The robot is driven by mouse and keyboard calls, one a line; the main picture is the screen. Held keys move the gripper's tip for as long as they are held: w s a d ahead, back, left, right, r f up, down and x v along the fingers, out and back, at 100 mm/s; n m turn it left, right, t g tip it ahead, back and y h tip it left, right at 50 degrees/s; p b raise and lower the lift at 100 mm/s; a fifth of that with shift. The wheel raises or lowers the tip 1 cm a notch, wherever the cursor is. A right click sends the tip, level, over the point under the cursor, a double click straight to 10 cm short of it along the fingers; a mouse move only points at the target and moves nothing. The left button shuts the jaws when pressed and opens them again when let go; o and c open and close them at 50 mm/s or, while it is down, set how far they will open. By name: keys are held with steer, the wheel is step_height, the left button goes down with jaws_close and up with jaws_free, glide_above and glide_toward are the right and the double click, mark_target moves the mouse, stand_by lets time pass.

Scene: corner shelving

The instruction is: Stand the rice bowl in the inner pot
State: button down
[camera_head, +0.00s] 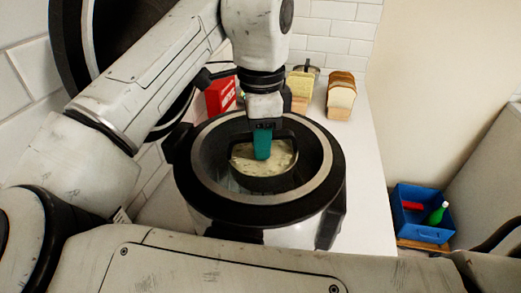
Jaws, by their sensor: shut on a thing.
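The rice bowl (283,163) is dark-rimmed with pale, speckled contents. It shows within the mouth of the inner pot, inside the pot's light metal ring (325,172). My gripper (262,145) points down over the pot, shut on the bowl at its far rim. One teal finger shows in front of the pale contents; the other finger is hidden. The bowl looks about upright. Its underside is hidden, so I cannot tell whether it touches the pot's floor. A dark gap shows between the bowl and the pot wall, clearest on the right.
Behind the pot on the white counter (368,190) are a red box (220,95), a yellowish item (300,84) and a bread loaf (341,98). A blue crate (422,232) with a green bottle (437,213) sits lower right. The counter right of the pot is clear.

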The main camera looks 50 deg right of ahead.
steer(key=shift+f, duration=1.3)
steer(key=shift+f, duration=0.2)
steer(key=c, duration=1)
jaws_free()
steer(key=shift+o, duration=0.2)
step_height(320, 180, up, 12)
steer(key=shift+r, duration=0.2)
